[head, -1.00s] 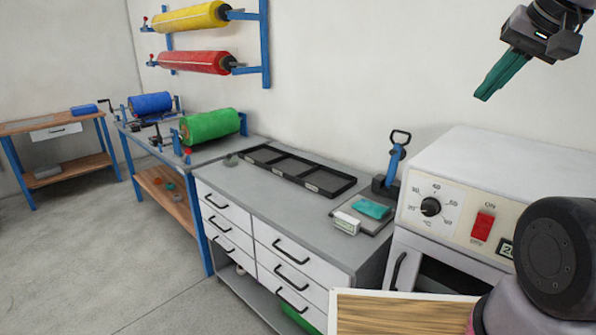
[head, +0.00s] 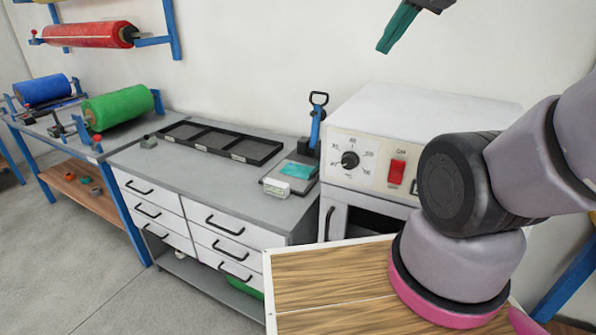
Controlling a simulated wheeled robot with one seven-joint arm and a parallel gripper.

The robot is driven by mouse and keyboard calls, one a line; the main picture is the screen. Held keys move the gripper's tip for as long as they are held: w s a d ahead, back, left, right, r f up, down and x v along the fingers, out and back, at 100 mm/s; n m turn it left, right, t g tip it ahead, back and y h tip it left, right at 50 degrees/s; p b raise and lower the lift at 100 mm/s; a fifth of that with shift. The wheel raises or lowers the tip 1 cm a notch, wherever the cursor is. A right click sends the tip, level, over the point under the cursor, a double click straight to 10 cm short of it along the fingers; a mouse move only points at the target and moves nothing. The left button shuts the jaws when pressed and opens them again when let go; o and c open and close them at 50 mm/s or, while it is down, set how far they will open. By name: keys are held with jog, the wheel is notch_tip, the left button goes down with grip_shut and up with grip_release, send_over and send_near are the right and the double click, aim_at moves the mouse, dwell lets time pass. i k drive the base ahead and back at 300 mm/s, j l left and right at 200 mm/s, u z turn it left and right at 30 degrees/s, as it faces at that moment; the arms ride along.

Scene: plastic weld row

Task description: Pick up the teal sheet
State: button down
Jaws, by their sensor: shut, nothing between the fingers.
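The teal sheet (head: 298,170) is small and lies on a grey plate (head: 270,182) at the right end of the grey worktop, at the foot of a blue-handled lever tool (head: 316,122). A small white block with a label (head: 299,170) lies against its front edge. My gripper (head: 384,48) shows at the top of the head view, with teal fingers shut and nothing between them. It is up in front of the wall, above the white oven and well apart from the sheet.
A white oven (head: 420,110) with a dial and red switch stands right of the sheet. A black divided tray (head: 222,142) lies on the worktop (head: 190,180) to its left. Green (head: 118,108) and blue (head: 42,90) rolls are farther left. A wooden-topped surface (head: 330,285) is in front.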

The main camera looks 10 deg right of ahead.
aim_at(302, 173)
jog(key=j+z, duration=0.1)
jog(key=z, duration=0.85)
jog(key=k+j+z, duration=0.2)
jog(key=j+z, duration=0.2)
jog(key=k+j+z, duration=0.55)
jog(key=z, duration=0.2)
jog(key=k+j+z, duration=0.1)
jog(key=k+j, duration=0.2)
jog(key=k, duration=0.2)
jog(key=k+j, duration=0.25)
jog(key=k, duration=0.25)
jog(key=i+j, duration=0.8)
jog(key=i+l+z, duration=0.05)
jog(key=i, duration=0.05)
